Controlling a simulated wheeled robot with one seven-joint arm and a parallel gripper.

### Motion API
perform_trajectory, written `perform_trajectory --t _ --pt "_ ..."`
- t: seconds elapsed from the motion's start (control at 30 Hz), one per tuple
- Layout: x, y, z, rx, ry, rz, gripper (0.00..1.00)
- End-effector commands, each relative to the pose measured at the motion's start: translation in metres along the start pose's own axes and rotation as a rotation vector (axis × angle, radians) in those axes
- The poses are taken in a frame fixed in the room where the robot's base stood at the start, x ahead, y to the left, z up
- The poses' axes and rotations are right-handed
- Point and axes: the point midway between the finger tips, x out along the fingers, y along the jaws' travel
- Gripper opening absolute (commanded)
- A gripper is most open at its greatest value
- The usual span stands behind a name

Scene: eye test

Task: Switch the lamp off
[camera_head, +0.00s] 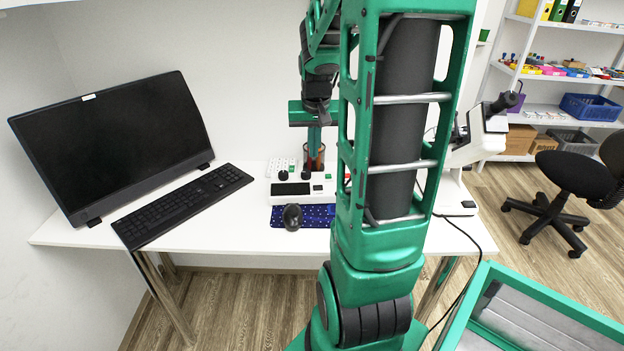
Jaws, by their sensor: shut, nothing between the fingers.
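I cannot make out a lamp for certain; part of the desk is hidden behind my arm. A white device (326,187) with a dark display, black knobs and a small green button sits on the desk. My gripper (314,146) points down above the back of this device, with its fingers close together. A brownish, cylinder-like thing (314,163) shows at or just below the fingertips; I cannot tell whether they touch it. Nothing shows held.
A chair (572,180) and shelves (545,107) stand further right.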

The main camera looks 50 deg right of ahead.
Motion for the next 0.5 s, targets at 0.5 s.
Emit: perform_trajectory --t 0.5 --pt "0.089 0.001 0.001 0.002 -0.005 0.001 0.0"
